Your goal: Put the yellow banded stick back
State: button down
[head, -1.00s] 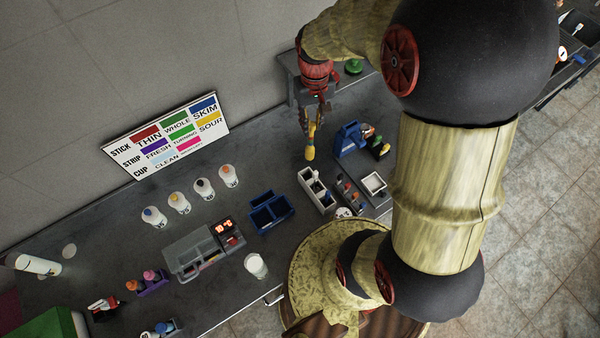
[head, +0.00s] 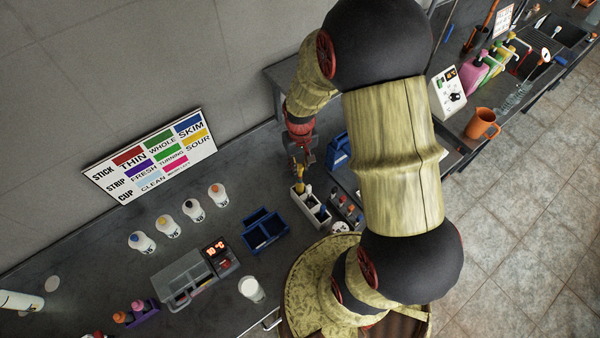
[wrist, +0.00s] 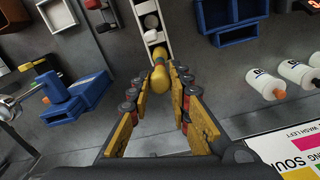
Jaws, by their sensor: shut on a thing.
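My gripper (head: 301,168) is shut on the yellow banded stick (head: 306,189), which points down from the jaws. In the wrist view the stick (wrist: 158,60) shows as a yellow rounded piece between the fingers (wrist: 161,84). The white rack (head: 323,222) with several compartments stands just below the stick. In the wrist view the stick's far end overlaps the near end of the white rack (wrist: 137,20). Whether the stick is inside a compartment or just above it I cannot tell. Its dark bands are not clear here.
A blue divided bin (head: 264,232) stands left of the rack. A blue device (head: 338,152) is close on the right; it also shows in the wrist view (wrist: 72,98). Several white bottles (head: 192,208) and a colour chart (head: 150,156) are to the left. Counter between them is clear.

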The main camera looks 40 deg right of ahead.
jog(key=shift+f, duration=1.9)
jog(key=shift+f, duration=0.1)
jog(key=c, duration=1.6)
grip_release()
jog(key=shift+c, duration=0.2)
notch_tip(320, 180, up, 12)
jog(key=shift+r+b, duration=0.1)
jog(key=shift+b, duration=0.2)
notch_tip(320, 180, up, 12)
jog(key=n+t, duration=0.1)
jog(key=t, duration=0.1)
send_over(300, 172)
jog(key=s+a, duration=0.1)
jog(key=a, duration=0.4)
jog(key=s+a+r+n+t, duration=0.1)
jog(key=s+a+r+t, duration=0.2)
jog(key=s+a+r, duration=0.3)
jog(key=s+r, duration=0.4)
jog(key=r, duration=0.1)
jog(key=shift+s+a+r+n+t, duration=0.15)
jog(key=shift+s+n+t, duration=0.05)
jog(key=shift+n+t, duration=0.1)
